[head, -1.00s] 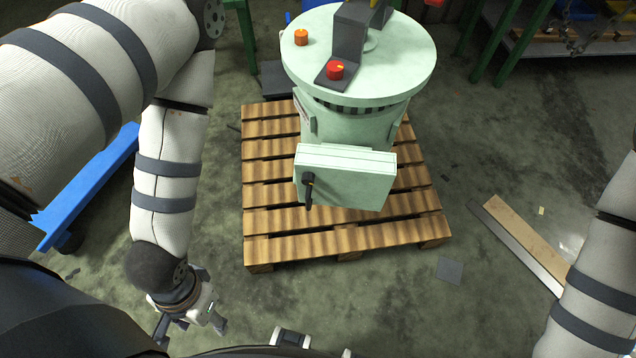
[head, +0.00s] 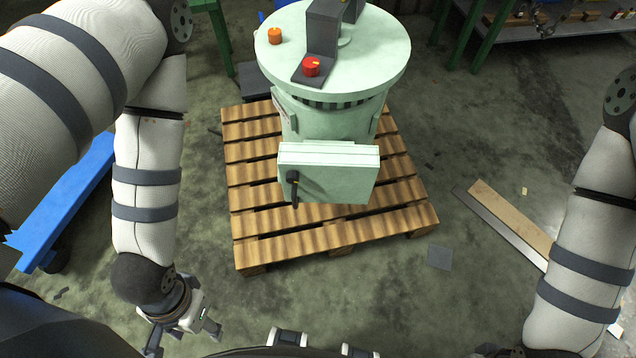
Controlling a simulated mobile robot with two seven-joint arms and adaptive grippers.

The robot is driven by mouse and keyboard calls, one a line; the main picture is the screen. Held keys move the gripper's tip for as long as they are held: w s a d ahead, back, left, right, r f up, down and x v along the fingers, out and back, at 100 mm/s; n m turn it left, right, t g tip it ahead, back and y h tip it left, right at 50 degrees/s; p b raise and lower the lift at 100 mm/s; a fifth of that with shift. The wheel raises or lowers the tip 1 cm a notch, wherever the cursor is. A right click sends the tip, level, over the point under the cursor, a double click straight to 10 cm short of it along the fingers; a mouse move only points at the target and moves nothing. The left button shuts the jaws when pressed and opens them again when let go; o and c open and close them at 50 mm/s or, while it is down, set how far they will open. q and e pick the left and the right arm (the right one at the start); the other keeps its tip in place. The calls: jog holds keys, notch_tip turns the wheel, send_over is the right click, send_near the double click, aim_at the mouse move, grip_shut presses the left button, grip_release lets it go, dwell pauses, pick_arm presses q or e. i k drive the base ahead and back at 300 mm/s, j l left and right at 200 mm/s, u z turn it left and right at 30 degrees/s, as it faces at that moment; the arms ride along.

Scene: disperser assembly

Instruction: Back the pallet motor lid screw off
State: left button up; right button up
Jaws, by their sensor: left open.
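The pale green motor (head: 330,125) stands upright on a wooden pallet (head: 335,240). Its round lid (head: 385,55) is on top. A red screw-like knob (head: 311,67) sits on the foot of a dark grey bracket (head: 322,32) on the lid. An orange knob (head: 274,36) sits near the lid's left edge. I cannot tell which of them is the lid screw. My left gripper (head: 184,338) is open and empty, low in front of the pallet's left corner, well away from the motor. My right arm is at the right edge; its gripper is not seen.
A blue cart frame (head: 62,205) stands at the left behind my left arm. A wooden plank and a metal strip (head: 505,222) lie on the floor at the right. Green-legged benches stand at the back. The floor right of the pallet is mostly clear.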

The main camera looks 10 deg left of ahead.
aim_at(292, 177)
jog(key=k+l+u, duration=0.25)
jog(key=u, duration=0.2)
jog(key=k+l+u, duration=0.2)
jog(key=u, duration=0.2)
